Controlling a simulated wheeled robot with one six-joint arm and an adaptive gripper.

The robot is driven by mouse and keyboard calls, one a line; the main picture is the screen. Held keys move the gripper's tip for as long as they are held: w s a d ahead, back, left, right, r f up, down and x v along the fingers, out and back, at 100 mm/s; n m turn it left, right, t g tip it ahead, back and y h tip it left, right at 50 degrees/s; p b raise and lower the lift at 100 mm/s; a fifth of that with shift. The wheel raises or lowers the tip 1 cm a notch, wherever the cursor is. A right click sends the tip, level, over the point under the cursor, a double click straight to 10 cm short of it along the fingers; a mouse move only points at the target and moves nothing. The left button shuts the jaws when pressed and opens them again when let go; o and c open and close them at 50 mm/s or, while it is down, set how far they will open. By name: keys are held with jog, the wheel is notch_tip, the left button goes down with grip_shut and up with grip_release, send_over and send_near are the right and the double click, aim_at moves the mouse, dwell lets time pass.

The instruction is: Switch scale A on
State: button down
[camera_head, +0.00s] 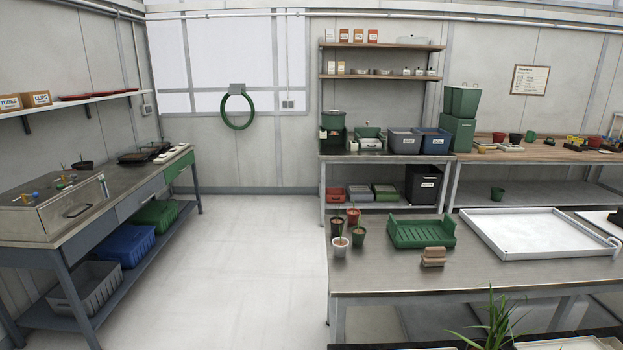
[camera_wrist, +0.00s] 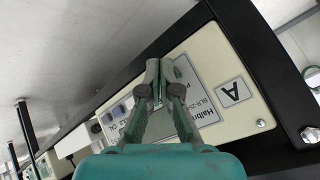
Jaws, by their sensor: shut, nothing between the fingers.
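In the wrist view, my gripper (camera_wrist: 159,72) is shut and empty, fingertips together in front of scale A's cream panel (camera_wrist: 251,119). Small bluish buttons (camera_wrist: 118,111) sit on the panel left of my fingers. I cannot tell whether the fingertips touch the panel. No lit display shows. My gripper is not in the head view, and I cannot surely pick out scale A there.
A black frame (camera_wrist: 262,60) surrounds the panel, and another pale unit (camera_wrist: 72,142) lies beyond it at left. In the head view, the left bench (camera_head: 120,178) holds dark and white items at its far end. The floor (camera_head: 240,240) between benches is clear.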

jog(key=shift+w, duration=0.15)
dwell(0.4)
jog(key=shift+s, duration=0.8)
jog(key=shift+s, duration=0.15)
jog(key=shift+s, duration=2.85)
